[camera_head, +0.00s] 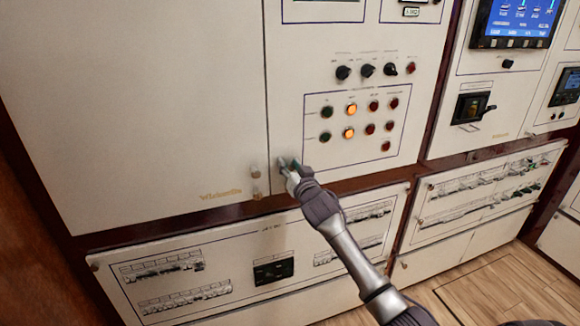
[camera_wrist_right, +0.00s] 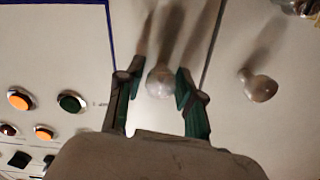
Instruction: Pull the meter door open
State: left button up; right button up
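My right gripper (camera_head: 288,163) is at the lower left corner of the cream panel (camera_head: 300,75) that carries lamps and switches. In the wrist view my right gripper (camera_wrist_right: 157,85) is open, with its dark green fingers on either side of a rounded metal knob (camera_wrist_right: 160,81). Small gaps show between the fingers and this knob. In the head view the gripper hides this knob. A seam separates it from a second knob (camera_wrist_right: 258,87) on the large plain door (camera_head: 130,90); that knob also shows in the head view (camera_head: 255,172). No label names the meter door. My left gripper is out of view.
A brass fitting (camera_head: 257,194) sits below the second knob. Lit and unlit lamps (camera_head: 351,109) and rotary switches (camera_head: 368,71) are right of the gripper. Breaker panels (camera_head: 230,265) lie below, behind my forearm. Wooden floor (camera_head: 490,290) is open at lower right.

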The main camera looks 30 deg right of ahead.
grip_shut()
